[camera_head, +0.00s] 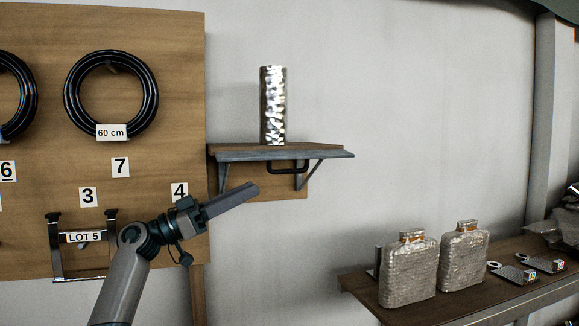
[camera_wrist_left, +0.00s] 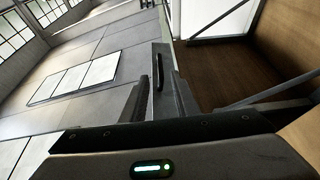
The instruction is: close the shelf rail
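A wooden shelf with a grey front edge (camera_head: 320,154) is fixed to the wall on grey brackets. A black, handle-shaped rail (camera_head: 288,167) hangs below its front edge. A similar dark bar (camera_wrist_left: 159,72) shows ahead, between my fingers, in the left wrist view. My left gripper (camera_head: 250,190) is below and left of the rail, pointing up and right, apart from it. In the left wrist view its fingers (camera_wrist_left: 161,95) stand apart with nothing gripped. My right gripper is out of view.
A shiny metallic cylinder (camera_head: 273,105) stands on the shelf. A wooden board (camera_head: 184,85) with hanging black coils (camera_head: 111,94) is at left. A lower right table (camera_head: 400,314) carries two silvery wrapped bottles (camera_head: 408,268) and small metal parts. The wall between is clear.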

